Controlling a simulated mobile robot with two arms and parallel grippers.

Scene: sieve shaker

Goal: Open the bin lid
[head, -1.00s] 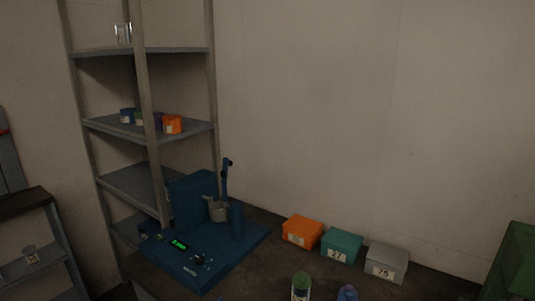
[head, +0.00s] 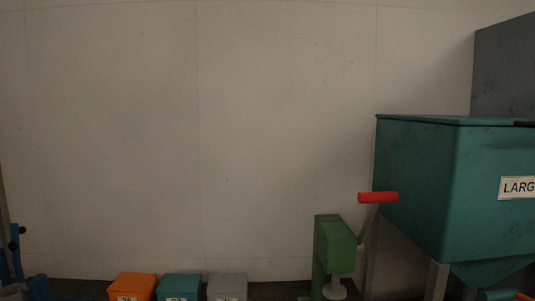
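A large teal bin (head: 415,180) stands at the right of the head view, partly cut off by the right edge. A white label starting "LARG" is on its front. Its flat lid (head: 440,119) lies on top and looks closed. Neither of my grippers shows in the view.
A green device (head: 334,245) with a red-handled lever (head: 378,197) stands just left of the bin. Orange (head: 132,286), teal (head: 179,287) and grey (head: 227,287) boxes line the bottom edge. Part of a blue machine (head: 38,287) shows at lower left. A dark grey panel (head: 505,70) rises behind the bin.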

